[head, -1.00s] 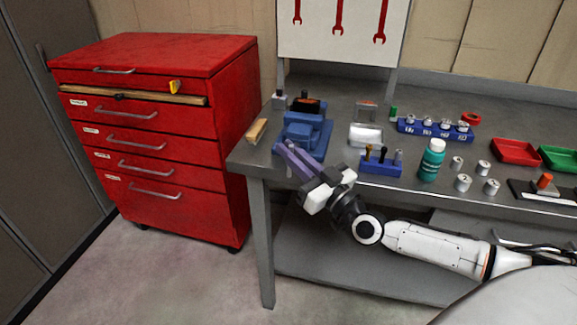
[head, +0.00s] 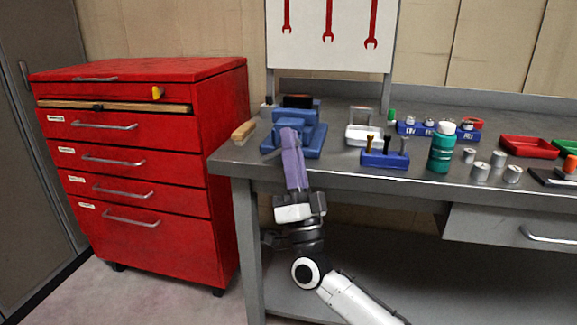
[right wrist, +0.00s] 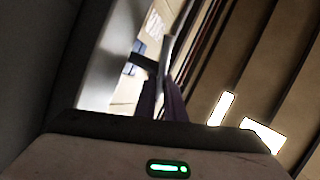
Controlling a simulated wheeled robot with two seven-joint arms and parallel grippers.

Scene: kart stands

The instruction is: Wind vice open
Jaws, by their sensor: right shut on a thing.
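The blue vice (head: 312,139) stands on the left end of the grey workbench (head: 340,172), close to its front edge. My right gripper (head: 290,133) reaches up to the vice's front, its long purple fingers just in front of it. My left gripper is out of view.
A wooden-handled brush or block (head: 243,130) lies left of the vice. A blue tool holder (head: 384,158), a green bottle (head: 441,150) and several metal cylinders stand to the right. The red drawer cabinet (head: 150,170) is left of the bench.

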